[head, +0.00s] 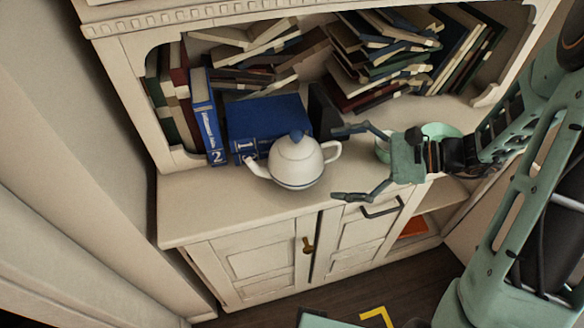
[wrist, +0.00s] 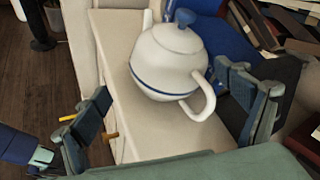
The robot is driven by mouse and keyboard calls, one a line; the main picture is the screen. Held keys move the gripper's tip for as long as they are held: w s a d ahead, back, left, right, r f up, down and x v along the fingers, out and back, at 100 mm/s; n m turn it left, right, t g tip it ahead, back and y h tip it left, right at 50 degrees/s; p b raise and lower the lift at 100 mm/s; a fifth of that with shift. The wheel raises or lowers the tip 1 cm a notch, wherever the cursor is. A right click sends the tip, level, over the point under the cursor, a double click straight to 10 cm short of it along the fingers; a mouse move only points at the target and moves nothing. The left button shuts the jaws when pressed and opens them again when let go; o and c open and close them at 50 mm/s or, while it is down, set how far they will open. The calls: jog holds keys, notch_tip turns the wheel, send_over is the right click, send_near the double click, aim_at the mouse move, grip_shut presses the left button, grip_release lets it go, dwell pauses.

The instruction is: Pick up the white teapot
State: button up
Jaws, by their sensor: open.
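The white teapot (head: 296,164) stands upright on the cabinet's counter. It has a blue lid knob and a blue band low on its body. In the head view its spout points left and its handle points right, toward my gripper (head: 352,163). My gripper is open and empty, just right of the handle, with one finger toward the back and one toward the front edge. In the wrist view the teapot (wrist: 172,58) is ahead of the open fingers (wrist: 172,112), and its handle reaches toward the gap between them. No finger visibly touches it.
Blue books (head: 266,120) are close behind the teapot, with stacked books (head: 375,60) further back on the shelf. A green bowl (head: 440,131) is partly hidden behind my gripper. The counter (head: 205,205) is clear at the left, and cabinet doors lie below its front edge.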

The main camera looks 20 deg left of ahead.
aim_at(317, 161)
jog(key=x, duration=0.3)
jog(key=w+x, duration=0.1)
jog(key=x, duration=0.1)
jog(key=shift+w+a+f, duration=0.15)
jog(key=shift+a+f, duration=0.1)
jog(key=shift+a, duration=0.1)
jog(key=x, duration=0.5)
jog(key=shift+a, duration=0.35)
jog(key=c, duration=1.5)
